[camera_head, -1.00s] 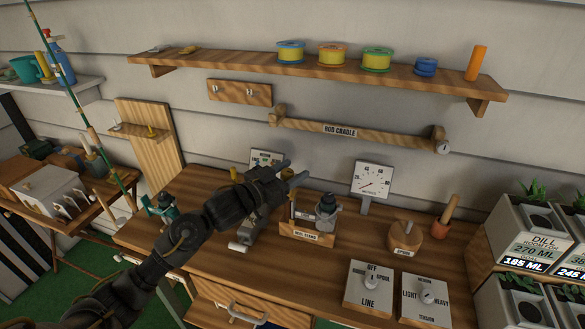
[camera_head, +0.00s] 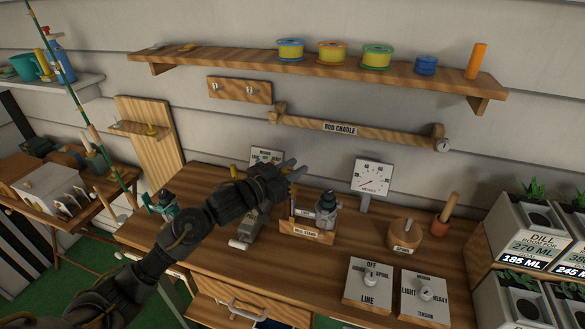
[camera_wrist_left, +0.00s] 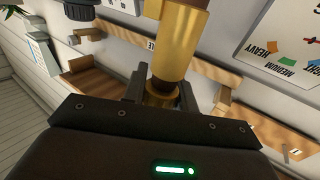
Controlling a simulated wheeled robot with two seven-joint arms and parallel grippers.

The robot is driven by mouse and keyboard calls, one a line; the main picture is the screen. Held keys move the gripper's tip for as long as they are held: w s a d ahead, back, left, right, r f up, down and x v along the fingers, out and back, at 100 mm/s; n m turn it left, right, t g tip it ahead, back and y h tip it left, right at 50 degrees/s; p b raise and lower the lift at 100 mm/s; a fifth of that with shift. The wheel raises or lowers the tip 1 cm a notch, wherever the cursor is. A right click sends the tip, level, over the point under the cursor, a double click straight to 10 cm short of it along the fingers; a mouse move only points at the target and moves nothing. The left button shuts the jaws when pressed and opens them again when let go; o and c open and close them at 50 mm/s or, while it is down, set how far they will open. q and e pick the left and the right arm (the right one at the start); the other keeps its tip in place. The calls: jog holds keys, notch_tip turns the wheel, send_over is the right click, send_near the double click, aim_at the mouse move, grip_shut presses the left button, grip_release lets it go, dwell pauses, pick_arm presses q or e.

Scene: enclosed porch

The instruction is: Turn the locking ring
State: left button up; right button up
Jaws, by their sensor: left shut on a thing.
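A wooden reel stand (camera_head: 306,237) with a front label sits on the bench, with a dark and grey reel (camera_head: 326,203) in its right part. My left gripper (camera_head: 294,168) is above the stand's left part. In the left wrist view a brass cylinder (camera_wrist_left: 180,45) rises from between the fingers, with a narrower brass ring (camera_wrist_left: 161,94) at its lower end. The left gripper (camera_wrist_left: 161,92) is shut on this brass part, which I take for the locking ring. The fingers and gripper body hide much of it. My right gripper is not in view.
A dial gauge (camera_head: 372,178) stands behind the stand to the right. Two knob boxes, line (camera_head: 367,289) and tension (camera_head: 424,299), are at the front right. A round wooden block (camera_head: 404,237) is near them. The rod cradle (camera_head: 345,128) is on the wall.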

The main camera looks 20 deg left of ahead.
pick_arm(q)
jog(key=shift+r+m+g+h+p, duration=0.15)
jog(key=shift+m+g+h+p, duration=0.6)
jog(key=shift+h, duration=0.25)
jog(key=shift+d+m+g+h, duration=0.1)
jog(key=shift+m+g+h, duration=0.75)
jog(key=shift+h, duration=0.05)
jog(key=m+g+h, duration=0.1)
jog(key=m+g+h+b, duration=0.1)
jog(key=m+g, duration=0.1)
jog(key=g, duration=0.1)
jog(key=shift+s+d+f+h+b, duration=0.2)
jog(key=shift+s+f+h+b, duration=0.05)
jog(key=shift+h+b, duration=0.15)
jog(key=m+g+h+b, duration=0.1)
jog(key=m+g, duration=0.1)
jog(key=shift+s+g+b, duration=0.15)
jog(key=shift+g+b, duration=0.25)
jog(key=shift+s+d+r+m+g+b, duration=0.1)
jog(key=shift+m+g+b, duration=0.35)
jog(key=shift+g, duration=0.15)
jog(key=o, duration=1)
